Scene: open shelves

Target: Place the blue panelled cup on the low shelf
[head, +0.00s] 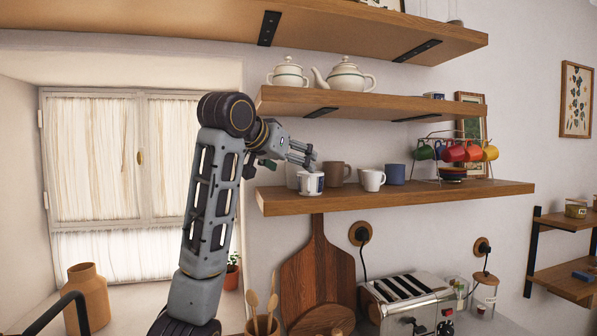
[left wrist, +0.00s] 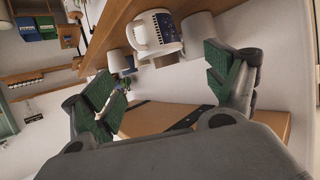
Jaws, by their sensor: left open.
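The blue panelled cup (head: 311,184), white with a dark blue panel, stands at the front left of the middle shelf (head: 400,198). In the left wrist view the white cup with the blue panel (left wrist: 164,24) stands on the shelf, which appears inverted at the top. My left gripper (head: 304,154) is just above the cup in the head view. In the left wrist view its fingers (left wrist: 168,88) are spread, with the cup beyond the tips and nothing held. The low shelf (head: 563,280) is probably the lower one at the right edge, partly cut off. My right gripper is out of view.
A brown mug (head: 337,173), a white mug (head: 373,180) and a blue mug (head: 394,174) stand close to the cup's right. A rack (head: 440,160) of coloured cups is farther right. Another shelf (head: 332,104) with teapots hangs above. A toaster (head: 405,298) stands below.

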